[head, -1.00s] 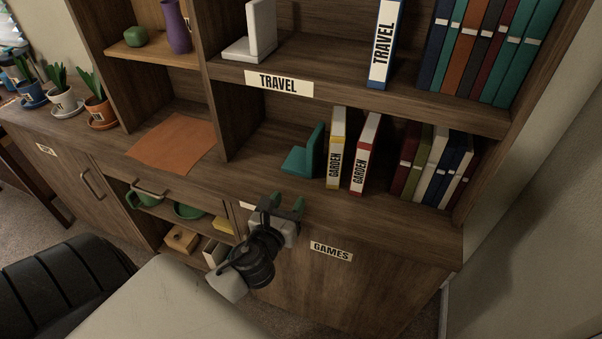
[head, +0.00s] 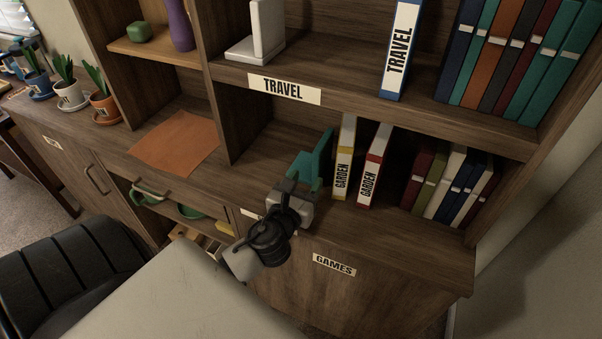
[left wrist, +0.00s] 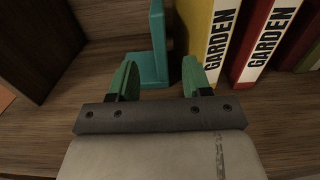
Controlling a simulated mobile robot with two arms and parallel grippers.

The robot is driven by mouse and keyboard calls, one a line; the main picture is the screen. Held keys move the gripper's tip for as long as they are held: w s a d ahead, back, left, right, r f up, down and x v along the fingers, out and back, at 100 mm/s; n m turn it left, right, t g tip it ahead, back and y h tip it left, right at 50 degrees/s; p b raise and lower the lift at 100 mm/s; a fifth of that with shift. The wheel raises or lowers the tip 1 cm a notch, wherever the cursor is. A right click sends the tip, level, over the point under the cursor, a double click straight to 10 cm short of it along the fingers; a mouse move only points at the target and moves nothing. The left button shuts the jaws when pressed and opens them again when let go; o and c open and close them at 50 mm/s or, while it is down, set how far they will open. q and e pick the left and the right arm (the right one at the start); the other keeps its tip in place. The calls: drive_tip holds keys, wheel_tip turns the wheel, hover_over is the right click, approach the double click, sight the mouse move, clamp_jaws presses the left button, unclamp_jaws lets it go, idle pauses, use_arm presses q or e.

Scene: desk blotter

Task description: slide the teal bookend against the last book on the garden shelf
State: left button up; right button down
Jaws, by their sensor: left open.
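The teal bookend (head: 318,158) stands upright on the lower shelf, left of the yellow-spined Garden book (head: 343,165). In the left wrist view a narrow gap shows between the bookend (left wrist: 157,45) and the yellow book (left wrist: 207,45). The red-spined Garden book (head: 373,168) stands just right of it. My left gripper (head: 301,184) is open at the shelf front, with its green fingers on either side of the bookend's near part. Its fingers (left wrist: 158,80) look apart from the upright plate. Part of the bookend's base is hidden by the gripper in the head view. My right gripper is out of view.
The Travel shelf (head: 350,95) overhangs from above, and an upright divider (head: 225,120) bounds the bay on the left. Bare shelf lies between divider and bookend.

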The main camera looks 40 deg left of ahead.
sight(315, 165)
use_arm(q)
drive_tip(key=x, duration=0.8)
drive_tip(key=shift+w+a, duration=0.1)
drive_tip(key=shift+w, duration=0.25)
clamp_jaws()
unclamp_jaws()
drive_tip(key=shift+s, duration=0.1)
drive_tip(key=v, duration=1)
drive_tip(key=shift+s, duration=0.35)
